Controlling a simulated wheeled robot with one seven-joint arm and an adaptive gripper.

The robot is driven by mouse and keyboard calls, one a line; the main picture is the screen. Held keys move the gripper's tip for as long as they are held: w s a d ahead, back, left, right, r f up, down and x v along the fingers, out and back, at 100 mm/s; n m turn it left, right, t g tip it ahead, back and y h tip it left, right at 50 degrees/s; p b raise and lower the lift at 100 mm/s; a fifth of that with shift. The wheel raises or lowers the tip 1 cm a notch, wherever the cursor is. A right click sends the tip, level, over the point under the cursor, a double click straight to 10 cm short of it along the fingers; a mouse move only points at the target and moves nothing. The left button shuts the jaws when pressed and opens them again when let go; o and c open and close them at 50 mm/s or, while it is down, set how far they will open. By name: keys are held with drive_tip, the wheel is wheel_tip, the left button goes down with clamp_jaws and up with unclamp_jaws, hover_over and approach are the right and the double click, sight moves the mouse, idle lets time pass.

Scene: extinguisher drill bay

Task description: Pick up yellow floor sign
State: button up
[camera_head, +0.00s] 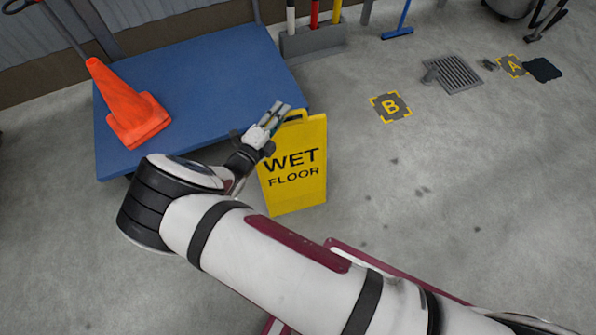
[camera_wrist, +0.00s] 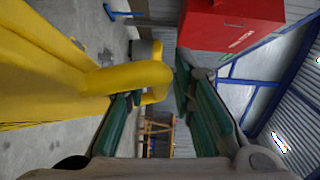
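The yellow floor sign (camera_head: 293,190), marked WET FLOOR, stands upright on the concrete beside the blue platform. Its top handle is partly hidden by my gripper (camera_head: 279,112) in the head view. In the wrist view the sign's yellow panel (camera_wrist: 45,75) fills the left side, and its rounded handle (camera_wrist: 130,78) reaches across toward the gap between my fingers. My gripper (camera_wrist: 158,95) is open, with its green-padded fingers apart. The handle overlaps the left finger's tip in the picture; I cannot tell whether they touch.
A blue platform (camera_head: 205,85) carries an orange cone (camera_head: 130,108). Behind it is a grey holder (camera_head: 314,42) with upright poles. Floor markers B (camera_head: 391,107) and A (camera_head: 511,66) and a drain grate (camera_head: 455,73) lie right. A red box (camera_wrist: 230,25) shows in the wrist view. Floor right of the sign is clear.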

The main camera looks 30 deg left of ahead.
drive_tip(key=shift+w, duration=0.1)
clamp_jaws()
drive_tip(key=shift+r, duration=0.15)
